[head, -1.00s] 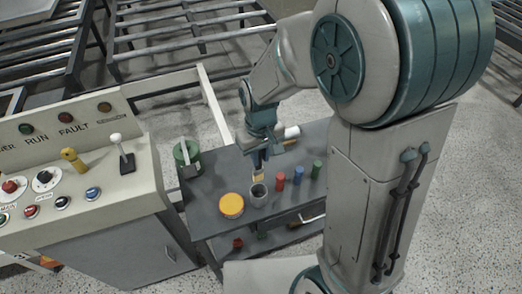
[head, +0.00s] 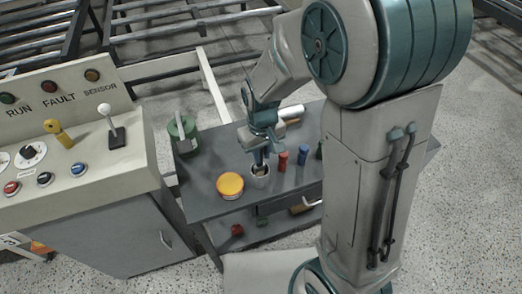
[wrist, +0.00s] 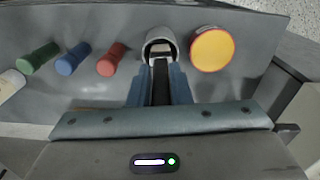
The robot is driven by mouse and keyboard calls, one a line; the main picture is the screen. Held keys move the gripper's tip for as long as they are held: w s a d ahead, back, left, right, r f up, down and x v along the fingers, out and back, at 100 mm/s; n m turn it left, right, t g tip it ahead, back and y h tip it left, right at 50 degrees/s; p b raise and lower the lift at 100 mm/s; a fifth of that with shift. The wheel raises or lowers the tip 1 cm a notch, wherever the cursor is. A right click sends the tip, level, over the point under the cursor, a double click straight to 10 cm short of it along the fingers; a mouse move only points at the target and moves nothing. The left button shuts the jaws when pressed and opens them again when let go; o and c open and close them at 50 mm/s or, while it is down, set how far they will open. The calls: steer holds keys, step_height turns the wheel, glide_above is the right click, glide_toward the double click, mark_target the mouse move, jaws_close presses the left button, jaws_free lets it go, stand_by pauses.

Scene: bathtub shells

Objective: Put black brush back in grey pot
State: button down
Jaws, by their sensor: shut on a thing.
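The grey pot (head: 260,178) stands on the dark grey cart top, and it also shows in the wrist view (wrist: 151,39). My gripper (head: 261,158) is right above the pot, pointing down. In the wrist view my gripper (wrist: 160,84) is shut on the black handle of the brush (wrist: 160,80). The brush's pale end (wrist: 160,49) shows at the pot's mouth, within its rim. How deep it sits in the pot I cannot tell.
A yellow-orange lidded tub (head: 230,185) stands just left of the pot. Red (head: 283,161) and blue (head: 302,154) cylinders stand to the right. A green can (head: 183,134) is at the cart's back left. A control console (head: 75,165) stands left.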

steer(key=c, duration=1.3)
jaws_free()
steer(key=shift+o, duration=0.2)
step_height(320, 180, up, 14)
steer(key=s+d+m+t, duration=0.3)
steer(key=s+d+m, duration=0.1)
steer(key=s+d, duration=0.7)
steer(key=shift+s+d+m, duration=0.15)
steer(key=shift+m, duration=0.25)
